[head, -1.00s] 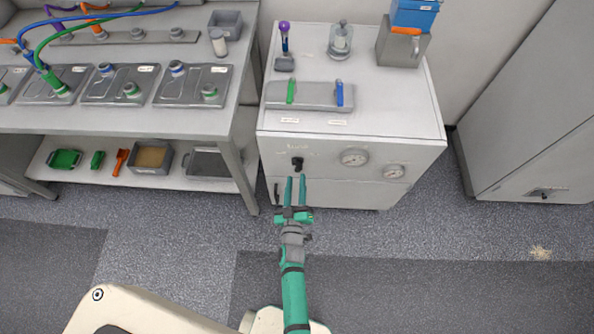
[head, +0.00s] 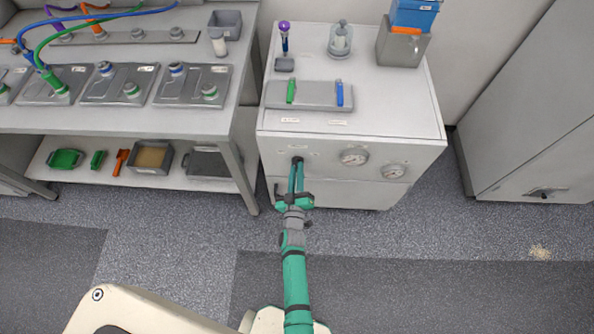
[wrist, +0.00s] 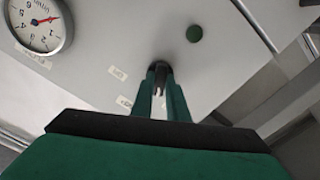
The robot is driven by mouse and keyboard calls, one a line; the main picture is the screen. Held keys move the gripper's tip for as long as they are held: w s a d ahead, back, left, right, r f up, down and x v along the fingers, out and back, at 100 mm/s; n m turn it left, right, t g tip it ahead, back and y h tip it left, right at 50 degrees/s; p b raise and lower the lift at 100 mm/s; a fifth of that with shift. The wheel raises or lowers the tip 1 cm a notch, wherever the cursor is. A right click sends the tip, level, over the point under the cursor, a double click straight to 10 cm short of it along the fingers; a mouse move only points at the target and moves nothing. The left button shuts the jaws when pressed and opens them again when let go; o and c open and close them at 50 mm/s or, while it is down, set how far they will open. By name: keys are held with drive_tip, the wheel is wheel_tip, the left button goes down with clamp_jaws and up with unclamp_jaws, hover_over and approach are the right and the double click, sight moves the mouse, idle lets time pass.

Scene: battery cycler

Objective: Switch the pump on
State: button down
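The pump switch appears to be a small black knob (head: 298,159) on the front face of the grey cabinet (head: 350,140), at its left side. In the wrist view the knob (wrist: 160,68) sits between my fingertips. My gripper (head: 297,167) reaches the cabinet front from below. Its two green fingers are drawn close together, one on each side of the knob, and look shut on it. The fingers hide part of the knob, so its exact turn is hard to read. A dark green round spot (wrist: 194,33) is on the panel beside it.
Two round gauges (head: 354,157) are on the panel to the right. The cabinet top holds a plate with a green lever (head: 291,91) and a blue lever (head: 340,94). A workbench (head: 130,121) stands at left. The floor before the cabinet is clear.

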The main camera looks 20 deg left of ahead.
drive_tip(key=shift+m, duration=0.4)
drive_tip(key=m, duration=1.1)
idle(0.6)
drive_tip(key=c, duration=1.7)
unclamp_jaws()
drive_tip(key=v, duration=1)
drive_tip(key=shift+s+d, duration=0.1)
drive_tip(key=shift+s, duration=0.3)
